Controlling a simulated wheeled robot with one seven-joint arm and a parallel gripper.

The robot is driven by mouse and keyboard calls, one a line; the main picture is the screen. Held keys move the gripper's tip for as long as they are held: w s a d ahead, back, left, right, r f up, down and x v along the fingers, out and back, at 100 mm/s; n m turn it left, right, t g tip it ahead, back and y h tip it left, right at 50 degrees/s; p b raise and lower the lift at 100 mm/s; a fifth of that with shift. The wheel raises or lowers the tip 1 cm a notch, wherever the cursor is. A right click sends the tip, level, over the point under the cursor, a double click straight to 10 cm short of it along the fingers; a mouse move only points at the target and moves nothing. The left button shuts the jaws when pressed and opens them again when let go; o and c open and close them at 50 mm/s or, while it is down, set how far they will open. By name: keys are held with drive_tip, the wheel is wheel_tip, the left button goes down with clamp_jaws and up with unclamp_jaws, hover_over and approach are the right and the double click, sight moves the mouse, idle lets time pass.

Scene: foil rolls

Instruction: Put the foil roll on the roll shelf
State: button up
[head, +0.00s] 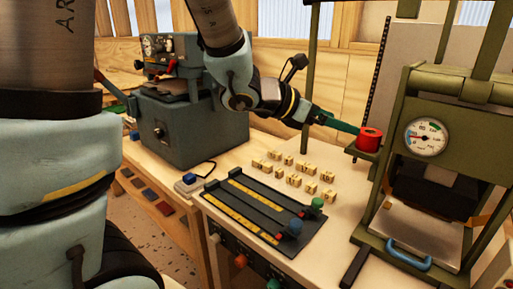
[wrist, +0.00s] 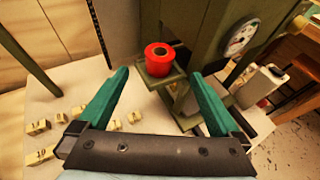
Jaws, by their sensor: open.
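The foil roll (head: 369,139) is red with a hollow core. It stands upright on a small olive-green shelf (head: 357,153) at the left side of the green press. In the wrist view the roll (wrist: 158,62) shows on the square shelf plate (wrist: 152,82), just beyond and between my fingertips. My gripper (head: 346,126) is open, with green fingers spread and nothing between them, just left of the roll in the head view. In the wrist view my gripper (wrist: 160,75) points toward the roll. Whether a fingertip touches it I cannot tell.
The green press (head: 425,165) with a dial gauge (head: 427,138) stands right of the roll. A black slider panel (head: 262,212) is in front, and a grey machine (head: 175,120) stands at left.

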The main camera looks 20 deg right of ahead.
drive_tip(key=w+a+f+n+t+y, duration=0.4)
drive_tip(key=w+a+n+t+y, duration=0.15)
drive_tip(key=w+a+n, duration=0.95)
drive_tip(key=a+f+n+y, duration=0.5)
drive_tip(key=a+n, duration=0.6)
drive_tip(key=n, duration=0.6)
drive_tip(key=s+a+f+n+g+y, duration=0.2)
drive_tip(key=s+a+n, duration=0.8)
drive_tip(key=n, duration=1)
wheel_tip(320, 180, down, 2)
drive_tip(key=a+g, duration=0.2)
drive_tip(key=shift+s+f+g+y, duration=0.25)
drive_tip(key=shift+s+g+y, duration=0.1)
drive_tip(key=shift+s, duration=0.05)
